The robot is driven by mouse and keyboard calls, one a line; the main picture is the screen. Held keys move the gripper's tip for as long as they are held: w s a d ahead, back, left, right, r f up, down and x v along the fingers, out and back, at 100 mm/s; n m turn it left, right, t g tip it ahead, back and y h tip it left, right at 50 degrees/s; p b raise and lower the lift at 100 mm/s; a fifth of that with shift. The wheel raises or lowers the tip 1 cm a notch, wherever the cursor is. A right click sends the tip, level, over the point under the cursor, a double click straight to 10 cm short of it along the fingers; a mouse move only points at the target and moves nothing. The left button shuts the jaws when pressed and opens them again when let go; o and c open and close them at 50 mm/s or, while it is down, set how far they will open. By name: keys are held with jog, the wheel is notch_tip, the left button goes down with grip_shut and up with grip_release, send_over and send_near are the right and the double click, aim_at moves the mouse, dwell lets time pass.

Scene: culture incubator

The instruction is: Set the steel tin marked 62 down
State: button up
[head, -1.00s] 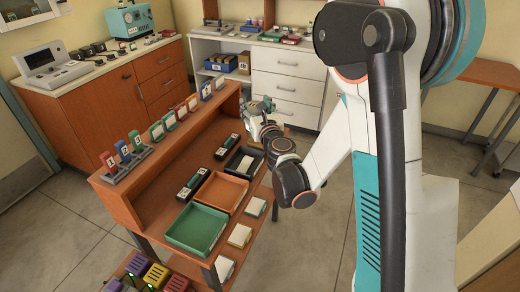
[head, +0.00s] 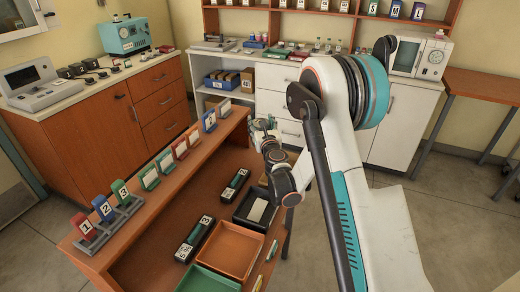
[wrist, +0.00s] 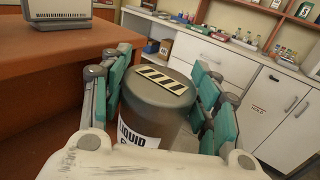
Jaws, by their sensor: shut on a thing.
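In the wrist view, a grey steel tin (wrist: 160,105) with a black-and-cream striped strip on its lid stands between the teal finger pads of my gripper (wrist: 163,85). My gripper is shut on it. Its white side label reads "LIQUID" and is partly cut off by the wrist; no 62 is readable. In the head view, my gripper (head: 262,130) is beyond the far end of the orange-brown bench (head: 190,215). The tin is too small and covered there to make out clearly.
The bench holds a black tray (head: 255,209), an orange tray (head: 228,251) and a green tray (head: 205,281). Numbered cards (head: 103,208) stand on its upper ledge. Behind are a white cabinet (head: 280,85), a brown cabinet (head: 90,125) with instruments, and a side table (head: 480,88).

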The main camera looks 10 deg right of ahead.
notch_tip(320, 180, down, 8)
jog(key=b, duration=0.2)
jog(key=shift+f+b, duration=0.25)
jog(key=shift+b, duration=0.1)
jog(key=shift+r, duration=0.1)
jog(key=o, duration=1.2)
jog(key=shift+o, duration=0.2)
